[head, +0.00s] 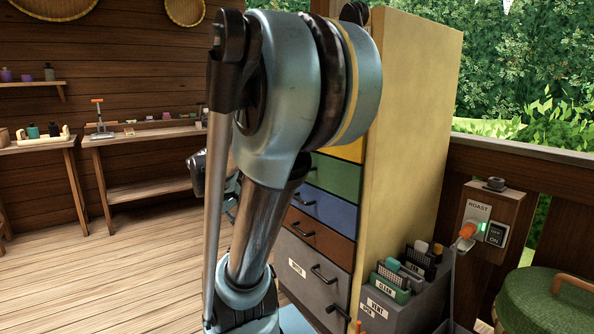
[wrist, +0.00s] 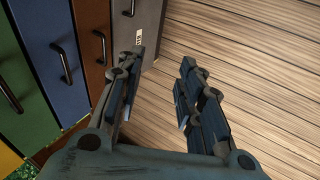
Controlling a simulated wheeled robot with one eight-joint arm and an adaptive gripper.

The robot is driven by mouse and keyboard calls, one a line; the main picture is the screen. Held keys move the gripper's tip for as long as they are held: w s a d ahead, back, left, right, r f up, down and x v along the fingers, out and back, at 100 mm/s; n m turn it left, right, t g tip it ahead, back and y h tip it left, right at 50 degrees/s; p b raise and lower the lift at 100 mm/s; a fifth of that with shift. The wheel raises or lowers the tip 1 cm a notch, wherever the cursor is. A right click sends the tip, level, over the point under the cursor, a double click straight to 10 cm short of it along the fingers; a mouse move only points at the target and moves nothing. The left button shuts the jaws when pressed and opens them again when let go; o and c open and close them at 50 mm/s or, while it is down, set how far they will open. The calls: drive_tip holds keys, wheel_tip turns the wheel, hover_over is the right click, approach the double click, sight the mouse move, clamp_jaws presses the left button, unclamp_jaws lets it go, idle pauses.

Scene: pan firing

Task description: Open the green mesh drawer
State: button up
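The green drawer (head: 337,178) is in the tall yellow cabinet, below a yellow drawer and above a blue one. Its front looks flush with its neighbours, so it appears closed; my arm hides its left part in the head view. In the wrist view the green drawer front (wrist: 22,62) stands at the far left, with a dark bar handle (wrist: 10,92). My gripper (wrist: 163,58) is open and empty, its two fingers spread apart over the wooden floor and beside the brown and grey drawers. It is to the right of the green handle and does not touch it.
Blue (head: 326,212), brown (head: 320,238) and grey (head: 314,272) drawers with protruding handles are below. Bins of tools (head: 395,297) stand right of the cabinet, near a roast switch box (head: 491,222). Workbenches (head: 140,140) line the far wall. The floor (head: 110,255) at left is clear.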

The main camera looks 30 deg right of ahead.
drive_tip(key=w+d+r+g+h, duration=0.1)
drive_tip(key=w+d+r+h, duration=0.4)
drive_tip(key=w+d, duration=0.4)
drive_tip(key=w+d+r+h, duration=0.5)
drive_tip(key=w+d, duration=0.2)
drive_tip(key=w, duration=0.4)
drive_tip(key=shift+n, duration=0.3)
drive_tip(key=x, duration=1.7)
drive_tip(key=shift+w+d+r, duration=0.15)
drive_tip(key=shift+d+r, duration=0.05)
drive_tip(key=shift+d, duration=0.15)
clamp_jaws()
